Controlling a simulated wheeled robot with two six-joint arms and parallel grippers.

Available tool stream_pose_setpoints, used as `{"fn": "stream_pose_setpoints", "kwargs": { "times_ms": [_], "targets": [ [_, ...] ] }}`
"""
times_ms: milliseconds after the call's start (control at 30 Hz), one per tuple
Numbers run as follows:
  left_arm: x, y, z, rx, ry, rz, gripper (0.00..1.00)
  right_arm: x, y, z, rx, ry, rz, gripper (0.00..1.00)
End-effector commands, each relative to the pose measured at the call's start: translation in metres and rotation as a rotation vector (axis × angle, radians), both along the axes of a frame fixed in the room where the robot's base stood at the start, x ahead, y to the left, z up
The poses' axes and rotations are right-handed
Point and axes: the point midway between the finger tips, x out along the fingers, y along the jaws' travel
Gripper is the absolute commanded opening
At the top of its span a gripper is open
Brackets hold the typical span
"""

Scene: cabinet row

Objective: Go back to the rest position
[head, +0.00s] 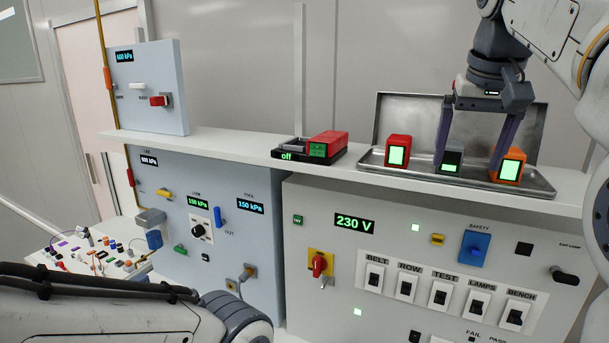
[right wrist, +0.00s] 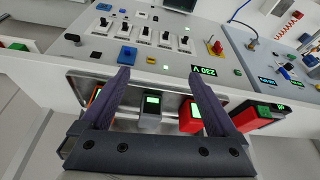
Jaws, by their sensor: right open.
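My right gripper (head: 471,148) hangs from above over the metal tray (head: 405,180) on the shelf. Its two dark purple fingers are spread wide, and they also show in the right wrist view (right wrist: 157,76). A grey block with a green display (head: 450,163) stands in the tray between the lines of the fingers; I see no finger closed on it. A red block (head: 397,152) stands left of it and an orange block (head: 511,166) right of it. My left arm crosses the lower left of the head view, but its gripper is out of view.
A red device on a black base reading "off" (head: 312,147) sits on the shelf (head: 240,141) left of the tray. Below is a panel with a 230 V display (head: 354,223) and several switches. A blue-grey pressure panel (head: 205,250) and a small cluttered table (head: 90,258) are at left.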

Motion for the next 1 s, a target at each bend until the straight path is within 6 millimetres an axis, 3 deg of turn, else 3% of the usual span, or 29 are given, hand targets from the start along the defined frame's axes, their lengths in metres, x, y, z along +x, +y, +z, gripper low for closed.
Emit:
{"fn": "stream_pose_setpoints", "kwargs": {
  "times_ms": [267, 367, 467, 600, 700, 900, 1000],
  "targets": [
    [0.0, 0.0, -0.036, 0.001, 0.001, 0.001, 0.5, -0.002, 0.063, -0.087, 0.018, 0.056, 0.183, 0.95],
    [0.0, 0.0, -0.053, 0.001, 0.001, 0.001, 0.5, -0.011, 0.095, -0.133, 0.028, 0.084, 0.277, 0.95],
    [0.0, 0.0, -0.075, 0.001, 0.001, 0.001, 0.5, -0.031, 0.134, -0.193, 0.034, 0.121, 0.396, 0.95],
    [0.0, 0.0, -0.104, 0.001, 0.001, 0.002, 0.5, -0.075, 0.181, -0.279, 0.042, 0.173, 0.562, 0.95],
    [0.0, 0.0, -0.124, 0.001, 0.001, 0.002, 0.5, -0.116, 0.204, -0.341, 0.043, 0.214, 0.676, 0.95],
    [0.0, 0.0, -0.155, 0.001, 0.001, 0.003, 0.5, -0.195, 0.219, -0.44, 0.031, 0.283, 0.858, 0.95],
    [0.0, 0.0, -0.163, 0.001, 0.001, 0.003, 0.5, -0.221, 0.216, -0.47, 0.025, 0.306, 0.912, 0.95]
  ]
}}
